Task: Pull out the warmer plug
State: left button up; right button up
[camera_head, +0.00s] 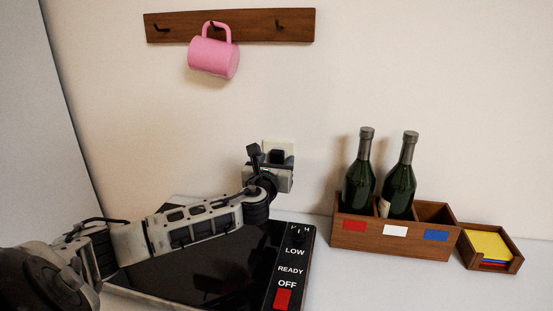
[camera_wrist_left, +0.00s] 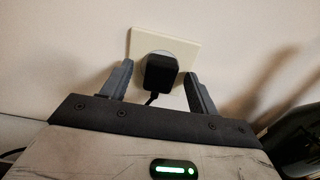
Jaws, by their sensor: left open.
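The black warmer plug (camera_wrist_left: 160,73) sits in a cream wall outlet (camera_wrist_left: 187,50), its cord hanging below it. In the head view the plug (camera_head: 277,157) and outlet (camera_head: 279,147) show just past my left gripper (camera_head: 276,165). In the left wrist view my left gripper (camera_wrist_left: 158,85) is open, with one finger on each side of the plug and gaps between. The warmer (camera_head: 190,262) is a black flat plate on the counter, partly behind my left arm. Its panel reads LOW, READY and OFF, with a dark knob (camera_head: 297,233) and a red switch (camera_head: 283,299). My right gripper is not in view.
A wooden crate (camera_head: 362,241) with two green bottles (camera_head: 360,173) stands right of the warmer. A small wooden tray (camera_head: 505,262) of coloured cards is beside it. A pink mug (camera_head: 212,57) hangs from a wooden hook rail (camera_head: 265,25). The front right counter is clear.

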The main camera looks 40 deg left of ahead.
pick_arm(q)
jog(key=shift+p, duration=0.55)
dwell(0.5)
grip_shut()
jog(key=shift+s+d, duration=0.1)
jog(key=p+v, duration=0.2)
jog(key=v, duration=0.3)
jog(key=shift+s+d+p, duration=0.15)
jog(key=shift+s+p, duration=0.15)
jog(key=shift+s, duration=0.05)
dwell(0.9)
jog(key=shift+d, duration=0.1)
dwell(0.5)
